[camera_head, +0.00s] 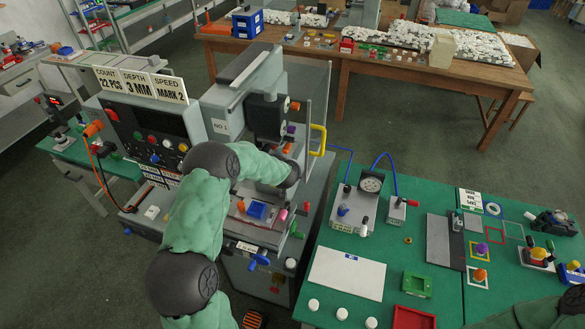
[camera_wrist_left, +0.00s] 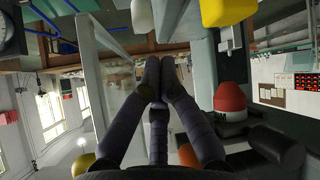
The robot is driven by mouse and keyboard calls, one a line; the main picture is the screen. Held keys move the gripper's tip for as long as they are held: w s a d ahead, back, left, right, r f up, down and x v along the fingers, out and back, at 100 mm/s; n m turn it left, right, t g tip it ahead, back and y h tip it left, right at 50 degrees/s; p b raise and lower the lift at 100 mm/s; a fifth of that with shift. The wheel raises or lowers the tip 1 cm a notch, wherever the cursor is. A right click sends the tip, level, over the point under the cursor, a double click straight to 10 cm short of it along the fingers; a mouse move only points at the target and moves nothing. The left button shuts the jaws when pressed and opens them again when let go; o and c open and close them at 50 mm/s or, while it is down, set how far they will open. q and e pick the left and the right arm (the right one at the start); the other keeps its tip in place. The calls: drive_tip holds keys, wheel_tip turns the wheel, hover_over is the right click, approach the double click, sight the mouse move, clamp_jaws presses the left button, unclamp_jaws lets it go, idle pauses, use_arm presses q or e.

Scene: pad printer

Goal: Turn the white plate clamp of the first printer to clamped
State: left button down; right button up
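The first printer (camera_head: 222,125), marked NO 1, stands left of centre in the head view. My green-sleeved left arm crosses in front of it, with its wrist beside the print head. My left gripper (camera_wrist_left: 159,63) is hidden in the head view. In the left wrist view its two dark fingers are together at the tips, with nothing visible between them. A white knob (camera_head: 290,263) sits low on the printer's front right; I cannot tell whether it is the white plate clamp. The clamp's position cannot be read.
Pink (camera_head: 282,215) and green (camera_head: 297,230) knobs and a blue lever (camera_head: 260,258) crowd the printer front. A yellow handle (camera_head: 318,140) and clear guard stand at its right. A red-topped knob (camera_wrist_left: 231,97) is right of my fingers. A green table (camera_head: 405,240) holds gauges and parts.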

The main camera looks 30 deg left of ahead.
use_arm(q)
drive_tip(key=x, duration=0.7)
drive_tip(key=shift+b, duration=0.3)
drive_tip(key=shift+s+f, duration=0.1)
drive_tip(key=shift+s+d+f+b, duration=0.25)
drive_tip(key=shift+s+f, duration=0.3)
drive_tip(key=shift+s, duration=0.3)
drive_tip(key=shift+s+d+f+b, duration=0.15)
drive_tip(key=shift+s+f+b, duration=0.2)
drive_tip(key=shift+s+f, duration=0.35)
drive_tip(key=shift+s, duration=0.15)
